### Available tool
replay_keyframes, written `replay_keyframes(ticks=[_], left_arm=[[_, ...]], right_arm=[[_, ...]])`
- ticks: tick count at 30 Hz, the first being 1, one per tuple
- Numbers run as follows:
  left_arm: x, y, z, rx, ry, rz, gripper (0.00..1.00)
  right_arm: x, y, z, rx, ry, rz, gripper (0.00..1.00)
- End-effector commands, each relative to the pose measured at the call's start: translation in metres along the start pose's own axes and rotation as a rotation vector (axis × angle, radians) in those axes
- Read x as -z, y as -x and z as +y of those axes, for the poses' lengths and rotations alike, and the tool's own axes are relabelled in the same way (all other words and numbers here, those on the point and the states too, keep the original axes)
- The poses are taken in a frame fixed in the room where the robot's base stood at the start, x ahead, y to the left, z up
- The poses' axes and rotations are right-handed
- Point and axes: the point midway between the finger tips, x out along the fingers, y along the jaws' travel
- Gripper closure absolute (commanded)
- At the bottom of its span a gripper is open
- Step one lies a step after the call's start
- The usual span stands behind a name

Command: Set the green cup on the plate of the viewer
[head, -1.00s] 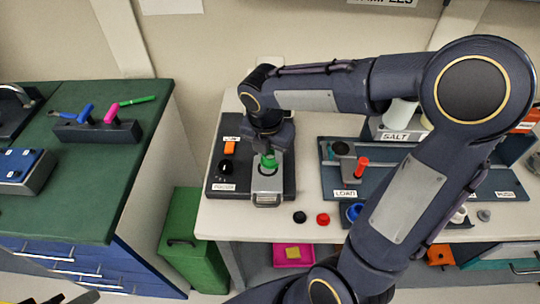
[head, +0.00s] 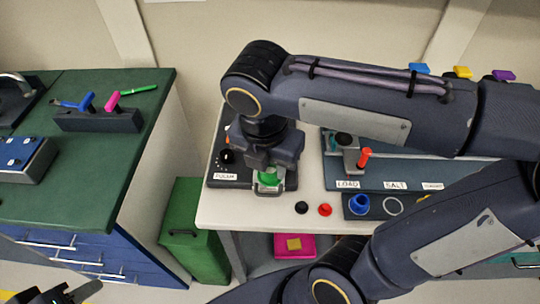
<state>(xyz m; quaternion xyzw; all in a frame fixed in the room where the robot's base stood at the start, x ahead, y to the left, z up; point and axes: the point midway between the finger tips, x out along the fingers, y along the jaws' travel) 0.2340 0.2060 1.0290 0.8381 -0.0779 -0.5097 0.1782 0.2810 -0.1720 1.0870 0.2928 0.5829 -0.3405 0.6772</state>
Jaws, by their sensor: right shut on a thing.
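The green cup (head: 268,177) is between the fingers of my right gripper (head: 268,170), which is shut on it. The cup is over the pale metal plate (head: 268,189) of the viewer, the dark box (head: 290,182) on the white table. The gripper and wrist cover the cup's upper part and much of the viewer. I cannot tell whether the cup's base touches the plate. My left gripper (head: 72,293) shows only partly at the bottom left edge, far from the viewer, and its opening is unclear.
A black cap (head: 301,208) and a red one (head: 325,210) lie in front of the viewer. A red-knobbed loading device (head: 364,158) and a blue ring (head: 359,204) are to the right. A green-topped bench (head: 90,180) stands left, beyond a gap with a green bin (head: 195,230).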

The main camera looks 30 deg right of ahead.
Motion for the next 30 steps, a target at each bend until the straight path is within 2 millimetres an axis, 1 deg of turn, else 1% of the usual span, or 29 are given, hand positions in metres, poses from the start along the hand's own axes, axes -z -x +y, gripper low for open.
replay_keyframes(ticks=[8,11,14,17,18,21,24,27,30], left_arm=[[0.0,0.0,0.0,0.0,0.0,0.0,0.64],[0.002,0.004,0.002,0.0,0.0,0.0,0.64],[0.008,0.016,0.007,0.0,0.0,0.0,0.64],[0.018,0.035,0.016,0.0,0.0,0.0,0.64],[0.022,0.043,0.02,0.0,0.0,0.0,0.64],[0.031,0.06,0.028,0.0,0.0,0.0,0.64],[0.037,0.072,0.033,0.0,0.0,0.0,0.64],[0.04,0.078,0.036,0.0,0.0,0.0,0.64],[0.039,0.077,0.035,0.0,0.0,0.0,0.64]], right_arm=[[-0.001,0.0,0.0,0.0,0.0,0.0,0.96],[-0.004,0.001,0.003,0.002,-0.003,-0.001,0.96],[-0.02,0.001,0.013,0.01,-0.013,-0.003,0.96],[-0.047,-0.007,0.028,0.018,-0.024,-0.006,0.96],[-0.059,-0.012,0.034,0.019,-0.025,-0.007,0.96],[-0.086,-0.029,0.045,0.019,-0.027,-0.006,0.96],[-0.107,-0.047,0.05,0.014,-0.021,-0.002,0.96],[-0.118,-0.061,0.052,0.007,-0.016,0.0,0.96],[-0.122,-0.07,0.053,0.002,-0.012,0.001,0.96]])
